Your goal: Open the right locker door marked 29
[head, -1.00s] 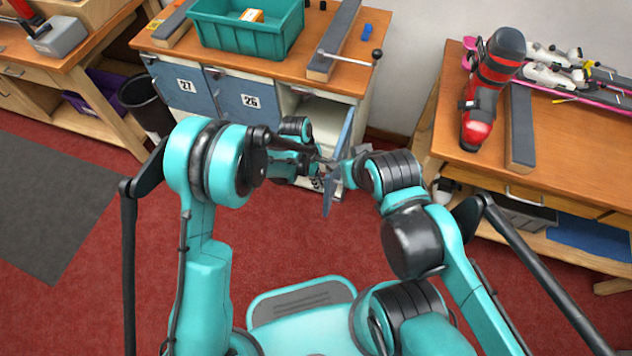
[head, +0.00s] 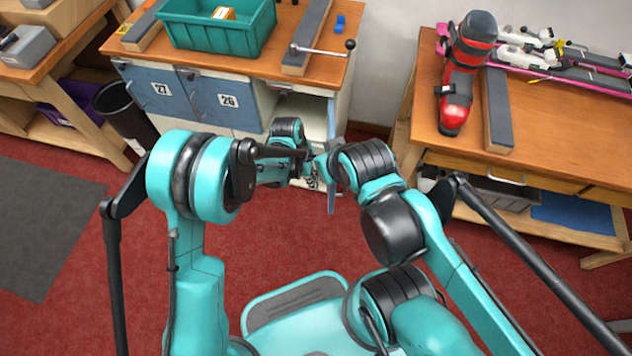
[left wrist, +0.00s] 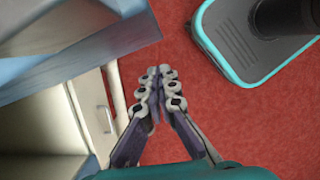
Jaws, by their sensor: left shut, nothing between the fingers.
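The locker cabinet has blue doors marked 27 (head: 160,90) and 26 (head: 228,100), both closed. The right compartment (head: 302,108) stands open, its pale inside showing. Its blue door (head: 331,118) juts out toward me, nearly edge-on; its number is not readable. My left gripper (head: 312,168) is in front of the open compartment, close to the door and partly hidden by my arm. In the left wrist view its fingers (left wrist: 160,72) are together and empty, with a blue panel (left wrist: 85,55), seemingly the door, at upper left. My right gripper is hidden among the arm links near the door.
A teal bin (head: 218,32), grey bars and a lever (head: 322,50) are on the cabinet top. A black waste bin (head: 125,112) stands left. A wooden bench (head: 560,120) with a red ski boot (head: 458,85) stands right. Red floor is clear before the cabinet.

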